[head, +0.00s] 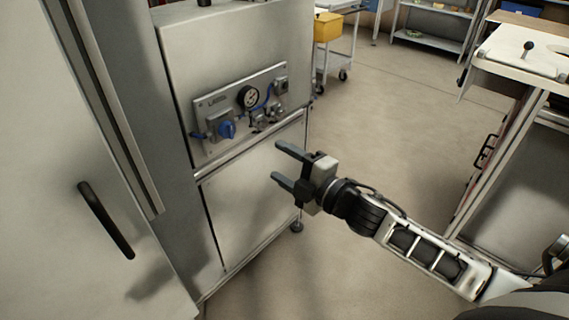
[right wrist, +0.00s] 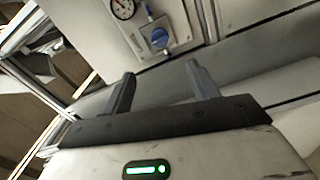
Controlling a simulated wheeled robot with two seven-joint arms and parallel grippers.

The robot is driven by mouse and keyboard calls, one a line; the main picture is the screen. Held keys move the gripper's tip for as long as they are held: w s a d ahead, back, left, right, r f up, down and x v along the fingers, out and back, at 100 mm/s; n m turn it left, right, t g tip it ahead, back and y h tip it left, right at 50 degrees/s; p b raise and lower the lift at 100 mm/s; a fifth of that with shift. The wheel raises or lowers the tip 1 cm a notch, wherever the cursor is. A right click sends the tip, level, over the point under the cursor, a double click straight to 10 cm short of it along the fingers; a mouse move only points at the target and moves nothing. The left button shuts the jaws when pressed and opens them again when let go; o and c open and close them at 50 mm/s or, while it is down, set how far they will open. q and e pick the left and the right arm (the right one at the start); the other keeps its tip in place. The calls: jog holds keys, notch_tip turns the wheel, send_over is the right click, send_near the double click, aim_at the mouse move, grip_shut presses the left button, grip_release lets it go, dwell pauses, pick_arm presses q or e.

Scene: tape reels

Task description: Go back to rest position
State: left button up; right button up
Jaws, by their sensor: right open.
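My right gripper (head: 283,167) is open and empty, held in the air in front of the metal cabinet (head: 235,50). Its two dark fingers point left toward the cabinet's lower front, below the control panel (head: 240,107). The right wrist view also shows the open fingers (right wrist: 160,88) with nothing between them. The panel carries a round gauge (head: 248,97) and a blue knob (head: 227,130), and the knob also shows above the fingers in the right wrist view (right wrist: 159,38). My left gripper is not in view. No tape reels can be made out.
A pale door with a dark handle (head: 106,220) stands close on the left. A workbench (head: 520,55) is at the right, near my right arm. A cart with a yellow bin (head: 327,27) and a shelf (head: 436,42) stand at the back. The floor (head: 400,130) between is clear.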

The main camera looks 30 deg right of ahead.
jog(key=s+a+f+m+g+h, duration=0.1)
jog(key=s+a+f+m+g, duration=0.1)
jog(key=s+m, duration=0.4)
jog(key=s+a+f+m+g+h+p, duration=0.1)
jog(key=s+a+f+m+g, duration=0.1)
jog(key=s+a+f+m, duration=0.2)
jog(key=s+a+f+m+g+p, duration=0.1)
jog(key=s+a+f+m+g, duration=0.1)
jog(key=s+a+f+m, duration=0.2)
jog(key=s+f+m, duration=0.2)
jog(key=s+m, duration=0.1)
jog(key=s, duration=0.1)
jog(key=shift+s+f+m+h, duration=0.15)
jog(key=shift+f+m+h, duration=0.15)
jog(key=shift+h, duration=0.1)
